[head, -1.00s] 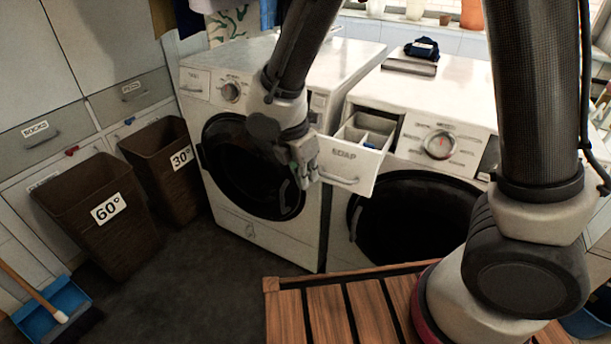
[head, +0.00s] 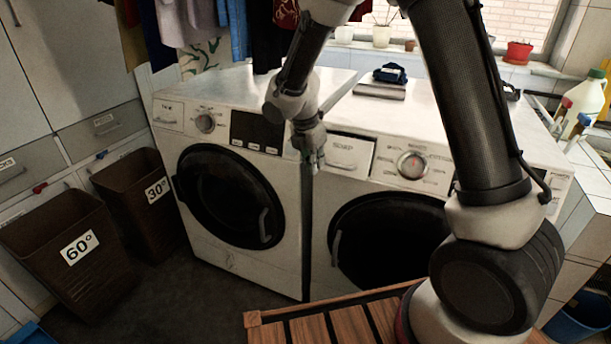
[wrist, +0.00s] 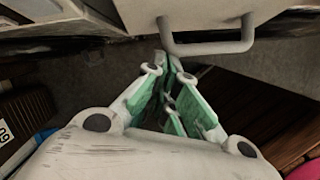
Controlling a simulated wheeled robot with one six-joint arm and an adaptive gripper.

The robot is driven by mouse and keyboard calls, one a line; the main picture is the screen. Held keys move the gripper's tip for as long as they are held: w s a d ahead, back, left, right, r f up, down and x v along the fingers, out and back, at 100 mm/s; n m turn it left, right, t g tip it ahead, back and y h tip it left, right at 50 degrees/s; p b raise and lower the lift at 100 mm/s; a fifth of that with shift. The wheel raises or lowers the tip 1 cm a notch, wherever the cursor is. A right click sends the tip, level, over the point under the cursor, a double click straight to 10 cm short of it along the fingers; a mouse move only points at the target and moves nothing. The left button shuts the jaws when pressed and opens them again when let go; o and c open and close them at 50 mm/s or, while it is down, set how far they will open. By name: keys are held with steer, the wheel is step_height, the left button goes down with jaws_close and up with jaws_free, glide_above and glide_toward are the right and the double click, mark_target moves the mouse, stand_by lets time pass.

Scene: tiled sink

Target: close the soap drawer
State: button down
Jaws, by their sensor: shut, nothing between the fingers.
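The soap drawer (head: 346,156) is at the top left of the right washing machine (head: 440,150). Its labelled white front looks flush, or nearly flush, with the machine's face, and its inner compartments are out of sight. In the wrist view the drawer's bar handle (wrist: 208,42) crosses the top, just beyond my fingertips. My gripper (head: 316,164) is at the left edge of the drawer front in the head view. In the wrist view my gripper (wrist: 166,62) has its fingers together and empty, close to the handle. I cannot tell whether they touch the drawer.
A second washing machine (head: 228,133) stands to the left. Two brown baskets, one marked 60° (head: 68,252) and one marked 30° (head: 138,200), stand on the floor at left. A scale with a dark blue cloth (head: 390,74) sits on the right machine. A slatted wooden top (head: 352,320) is in front.

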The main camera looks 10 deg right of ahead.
steer(key=shift+w+d, duration=0.5)
steer(key=shift+w, duration=0.2)
steer(key=shift+w+d, duration=0.5)
steer(key=shift+w, duration=0.15)
